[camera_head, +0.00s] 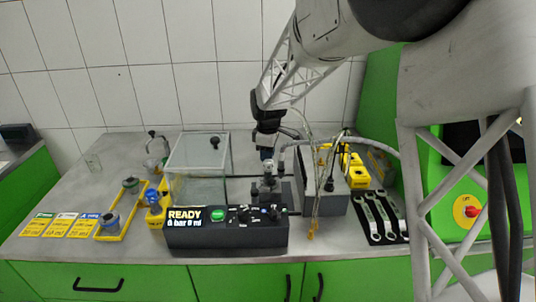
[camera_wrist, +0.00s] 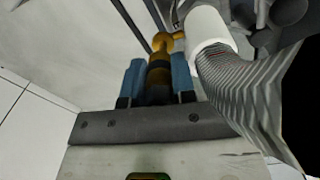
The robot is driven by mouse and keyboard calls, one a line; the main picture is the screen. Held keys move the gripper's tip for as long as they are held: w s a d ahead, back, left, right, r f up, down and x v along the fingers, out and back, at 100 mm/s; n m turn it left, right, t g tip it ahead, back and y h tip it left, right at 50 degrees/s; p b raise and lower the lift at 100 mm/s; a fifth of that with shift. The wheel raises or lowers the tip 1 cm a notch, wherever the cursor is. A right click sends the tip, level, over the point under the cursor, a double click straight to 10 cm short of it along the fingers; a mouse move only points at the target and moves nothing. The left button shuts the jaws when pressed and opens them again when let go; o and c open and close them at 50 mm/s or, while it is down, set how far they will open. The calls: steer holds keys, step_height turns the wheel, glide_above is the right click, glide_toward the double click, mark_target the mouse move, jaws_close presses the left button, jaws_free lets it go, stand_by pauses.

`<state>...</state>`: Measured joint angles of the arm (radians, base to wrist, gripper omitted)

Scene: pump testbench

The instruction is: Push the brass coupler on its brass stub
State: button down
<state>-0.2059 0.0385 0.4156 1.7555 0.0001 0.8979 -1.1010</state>
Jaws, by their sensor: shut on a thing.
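In the wrist view, my gripper (camera_wrist: 158,82) has its two blue fingers closed on a brass coupler (camera_wrist: 159,72) with a dark band between them. Another brass piece (camera_wrist: 160,42), with a short side arm, shows just beyond the coupler and in line with it. It may be the stub; I cannot tell whether the two touch. In the head view, my gripper (camera_head: 267,154) points down over the dark fixture behind the control box. The coupler is too small to make out there.
A ribbed grey hose with a white sleeve (camera_wrist: 205,28) runs close beside the fingers. The control box (camera_head: 228,238) reads READY. A clear-walled box (camera_head: 198,155) stands left, a grey box (camera_head: 325,192) right. A thin hose hangs with a brass end (camera_head: 311,235). Wrenches (camera_head: 380,217) lie right.

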mark_target(268, 163)
steer(key=f, duration=0.1)
steer(key=s+f, duration=0.1)
steer(key=f, duration=0.1)
steer(key=shift+f+g, duration=0.3)
steer(key=c, duration=1.1)
jaws_free()
steer(key=shift+r, duration=0.1)
steer(key=shift+o, duration=0.3)
steer(key=shift+w+r, duration=0.15)
steer(key=shift+r, duration=1.5)
steer(key=shift+o, duration=0.8)
steer(key=shift+r, duration=0.5)
steer(key=shift+w+r, duration=0.1)
steer(key=shift+r, duration=1.75)
